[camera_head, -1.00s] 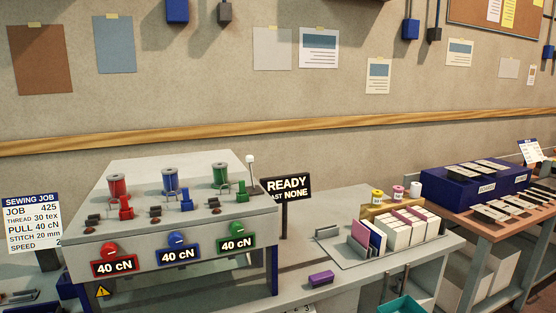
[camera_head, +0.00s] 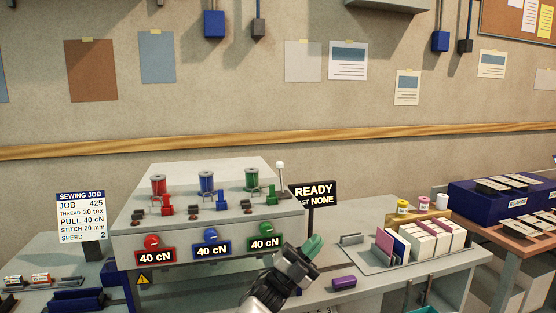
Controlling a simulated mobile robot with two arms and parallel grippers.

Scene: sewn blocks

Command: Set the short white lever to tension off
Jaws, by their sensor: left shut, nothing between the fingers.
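The short white lever (camera_head: 280,166) stands at the right rear end of the grey tension machine (camera_head: 140,245), with a white knob on a thin stem. It looks about upright. My left gripper (camera_head: 314,246) has green fingertips and is in front of the machine's right end, lower in the picture than the lever and apart from it. It is shut and empty. My right gripper is not in view.
The dark READY sign (camera_head: 315,192) stands just right of the lever. Thread spools and small red, blue and green clamps are on the machine top. A purple block (camera_head: 343,283) lies on the bench.

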